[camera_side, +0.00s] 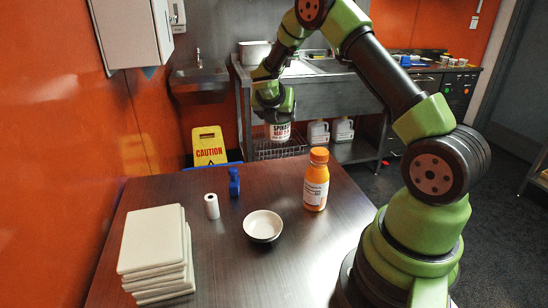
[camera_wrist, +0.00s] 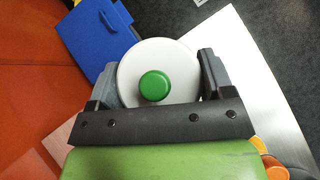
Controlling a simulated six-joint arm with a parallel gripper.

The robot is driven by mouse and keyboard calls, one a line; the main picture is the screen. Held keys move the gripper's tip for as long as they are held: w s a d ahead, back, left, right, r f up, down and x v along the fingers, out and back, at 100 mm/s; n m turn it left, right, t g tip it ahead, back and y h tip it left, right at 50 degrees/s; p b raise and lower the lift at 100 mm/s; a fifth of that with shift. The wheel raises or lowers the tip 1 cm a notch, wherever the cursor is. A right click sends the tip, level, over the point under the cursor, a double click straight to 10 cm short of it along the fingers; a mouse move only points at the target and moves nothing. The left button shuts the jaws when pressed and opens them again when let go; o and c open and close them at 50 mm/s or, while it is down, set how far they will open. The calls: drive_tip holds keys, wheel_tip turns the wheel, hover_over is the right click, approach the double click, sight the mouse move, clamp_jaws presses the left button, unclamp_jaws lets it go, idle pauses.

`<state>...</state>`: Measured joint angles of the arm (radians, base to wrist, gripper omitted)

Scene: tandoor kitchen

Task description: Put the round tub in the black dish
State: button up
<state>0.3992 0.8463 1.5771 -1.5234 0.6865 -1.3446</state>
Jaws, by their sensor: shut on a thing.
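My gripper (camera_side: 272,106) is shut on the round tub (camera_side: 279,131), a white tub with dark lettering. It holds the tub in the air above the far edge of the table. In the wrist view the tub's white round top (camera_wrist: 132,68) with a green knob sits between the two fingers (camera_wrist: 157,80). A small round bowl (camera_side: 263,226), pale inside, stands on the table, nearer the camera and below the tub.
An orange bottle (camera_side: 316,180) stands right of the bowl. A stack of pale boards (camera_side: 153,250) fills the table's left front. A yellow caution sign (camera_side: 209,147) stands behind the table (camera_side: 275,180).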

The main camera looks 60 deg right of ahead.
drive_tip(key=s+a+r+n+t+y, duration=0.15)
drive_tip(key=a+r+n, duration=0.3)
drive_tip(key=a, duration=0.55)
drive_tip(key=s+a+r+n+t+y, duration=0.1)
drive_tip(key=a+r+n+t+y, duration=0.15)
drive_tip(key=a+r, duration=0.55)
drive_tip(key=s+a+f+m+g+y, duration=0.35)
drive_tip(key=s+f+m+g, duration=0.3)
drive_tip(key=m, duration=1.05)
drive_tip(key=s+a+f+m+g+y, duration=0.2)
drive_tip(key=s+f+m+g+y, duration=0.45)
drive_tip(key=m, duration=1.05)
drive_tip(key=w+r+m+t+y, duration=0.25)
drive_tip(key=w+m+t, duration=0.25)
drive_tip(key=m+t, duration=0.75)
wheel_tip(320, 180, down, 10)
drive_tip(key=m+g, duration=0.3)
drive_tip(key=shift+w+m+g+y, duration=0.15)
drive_tip(key=shift+m+g+y, duration=0.1)
drive_tip(key=shift+y, duration=0.1)
